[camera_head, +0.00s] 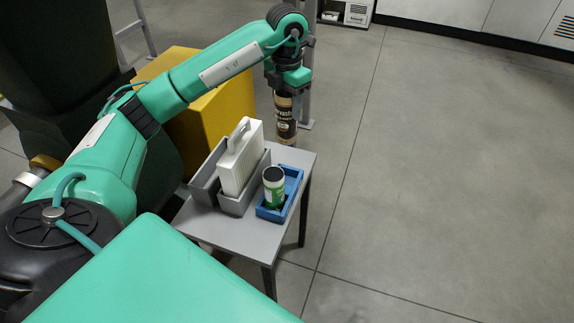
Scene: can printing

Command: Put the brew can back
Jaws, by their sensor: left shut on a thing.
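A dark can (285,122) with a tan upper band and pale lettering hangs upright below my left gripper (286,88). I take it to be the brew can, though its lettering is too small to read surely. My left gripper is shut around its top, and its fingers are partly hidden. The can is at the far edge of the small grey table (218,225); I cannot tell if its base touches the top. A green and white can with a dark lid (274,190) stands in a blue tray (291,191) nearer to me. My right gripper is out of view.
A yellow block (221,117) stands behind the table on the left. The floor to the right is clear.

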